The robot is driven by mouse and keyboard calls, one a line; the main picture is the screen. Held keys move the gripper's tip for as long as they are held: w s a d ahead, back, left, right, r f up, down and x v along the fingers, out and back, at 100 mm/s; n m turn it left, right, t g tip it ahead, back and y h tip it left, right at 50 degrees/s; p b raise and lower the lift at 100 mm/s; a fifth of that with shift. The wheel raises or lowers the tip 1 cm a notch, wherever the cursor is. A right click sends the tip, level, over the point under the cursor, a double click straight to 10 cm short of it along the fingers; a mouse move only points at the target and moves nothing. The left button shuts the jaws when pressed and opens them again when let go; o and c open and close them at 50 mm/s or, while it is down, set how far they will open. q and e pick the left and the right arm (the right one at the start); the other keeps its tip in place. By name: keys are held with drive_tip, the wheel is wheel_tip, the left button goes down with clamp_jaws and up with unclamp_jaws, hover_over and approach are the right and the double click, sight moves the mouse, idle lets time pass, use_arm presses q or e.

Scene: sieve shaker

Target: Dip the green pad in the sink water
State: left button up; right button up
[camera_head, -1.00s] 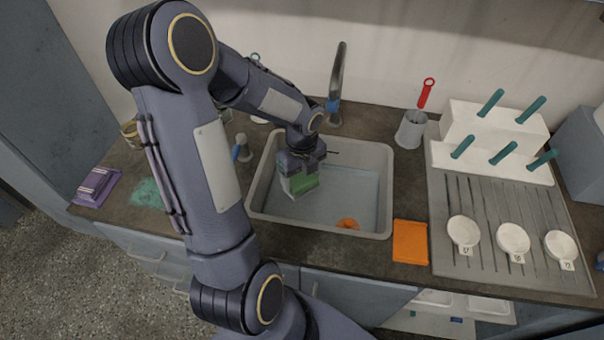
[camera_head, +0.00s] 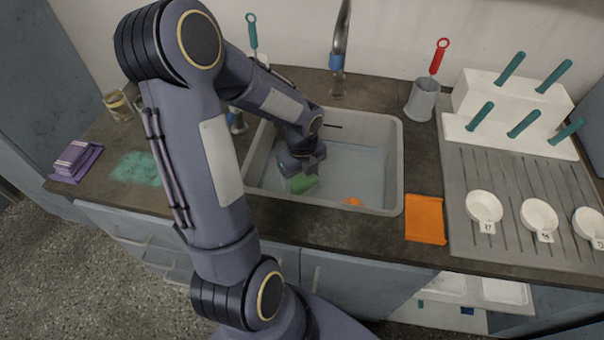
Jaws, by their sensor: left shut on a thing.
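The sink (camera_head: 398,165) is a grey basin set in the dark counter, with bluish water (camera_head: 355,170) in it. My left gripper (camera_head: 300,178) is down inside the left part of the basin. It is shut on the green pad (camera_head: 304,184), which shows below the fingers, low at the water. The gripper and arm hide part of the pad, and I cannot tell how deep it sits. My right gripper is out of view.
A tap (camera_head: 339,60) rises behind the sink. An orange thing (camera_head: 353,202) lies in the basin. An orange cloth (camera_head: 425,219), a grey holder (camera_head: 422,101) with a red-handled tool, and a grooved drainboard (camera_head: 515,190) with white dishes are on the right. A purple block (camera_head: 77,160) is far left.

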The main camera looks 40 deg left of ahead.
use_arm(q)
drive_tip(key=shift+f+b, duration=2.35)
drive_tip(key=shift+f, duration=1.25)
drive_tip(key=shift+r, duration=0.1)
wheel_tip(320, 180, up, 20)
drive_tip(key=p, duration=1.8)
drive_tip(key=shift+p, duration=0.3)
